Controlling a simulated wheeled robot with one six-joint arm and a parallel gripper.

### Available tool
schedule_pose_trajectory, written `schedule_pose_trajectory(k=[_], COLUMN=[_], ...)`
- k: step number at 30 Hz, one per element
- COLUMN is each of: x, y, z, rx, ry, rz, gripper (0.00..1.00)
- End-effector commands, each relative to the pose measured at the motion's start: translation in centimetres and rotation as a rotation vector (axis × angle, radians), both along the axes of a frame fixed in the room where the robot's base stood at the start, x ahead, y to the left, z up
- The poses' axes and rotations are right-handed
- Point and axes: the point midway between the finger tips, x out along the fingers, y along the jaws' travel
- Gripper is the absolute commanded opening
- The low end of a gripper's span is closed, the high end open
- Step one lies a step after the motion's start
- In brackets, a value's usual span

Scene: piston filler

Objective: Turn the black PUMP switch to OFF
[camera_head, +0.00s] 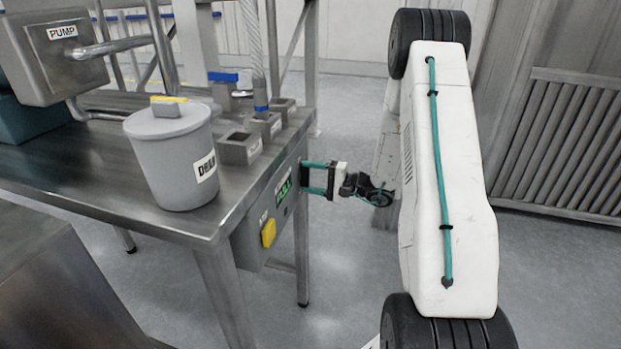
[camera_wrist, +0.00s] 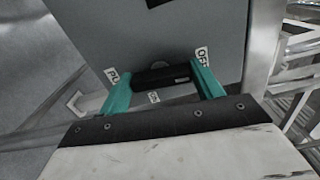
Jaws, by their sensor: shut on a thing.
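The black PUMP switch (camera_wrist: 158,76) shows in the wrist view on a grey panel face, lying nearly level between two teal fingers. A pale mark shows near its right end. An OFF label (camera_wrist: 202,55) is at upper right, and a partly hidden label (camera_wrist: 112,75) is at left. A small label (camera_wrist: 153,97) sits below the switch. My gripper (camera_wrist: 162,82) is shut on the switch, one finger at each end. In the head view my gripper (camera_head: 310,178) reaches the right side of the control box (camera_head: 248,238); the switch's position cannot be read there.
The box carries a green display (camera_head: 283,189) and a yellow knob (camera_head: 268,233). Above it, the steel table (camera_head: 95,178) holds a grey lidded DRAIN bucket (camera_head: 168,155), small grey holders (camera_head: 240,147) and a PUMP-labelled unit (camera_head: 62,75).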

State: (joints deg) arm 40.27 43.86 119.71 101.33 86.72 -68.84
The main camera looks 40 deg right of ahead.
Motion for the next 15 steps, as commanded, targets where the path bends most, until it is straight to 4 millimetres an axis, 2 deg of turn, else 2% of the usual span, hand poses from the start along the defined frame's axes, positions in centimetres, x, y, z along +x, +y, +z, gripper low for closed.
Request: schedule_pose_trajectory(k=[15], x=[-0.17], y=[0.15], z=[-0.25], rx=[-0.081], ry=[-0.059], rz=[0.003], gripper=[0.43])
